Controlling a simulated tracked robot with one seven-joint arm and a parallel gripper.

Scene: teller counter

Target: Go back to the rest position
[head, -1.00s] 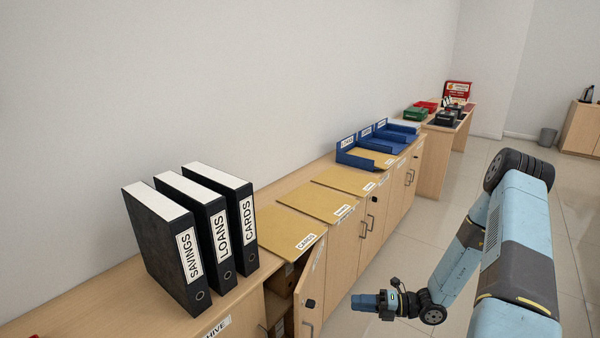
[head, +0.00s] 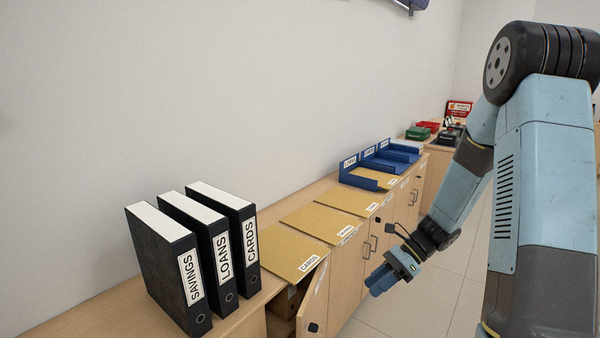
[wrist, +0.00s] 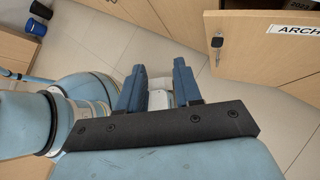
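My gripper (head: 378,282) hangs in front of the cabinets on the right side, its blue fingers pointing down and to the left. In the wrist view the two fingers (wrist: 158,82) stand apart with a gap between them and hold nothing. Pale parts that seem to be my own body show behind the gap. My blue and black arm fills the right of the head view, with its elbow raised high. The gripper is apart from the open cabinet door (head: 313,304).
Black binders marked SAVINGS (head: 170,268), LOANS (head: 208,252) and CARDS (head: 237,238) stand on the counter. Yellow folders (head: 290,250) and blue trays (head: 372,177) lie farther along. In the wrist view the door, with a key (wrist: 217,45), stands ajar at top right. Open floor (head: 455,285) lies right.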

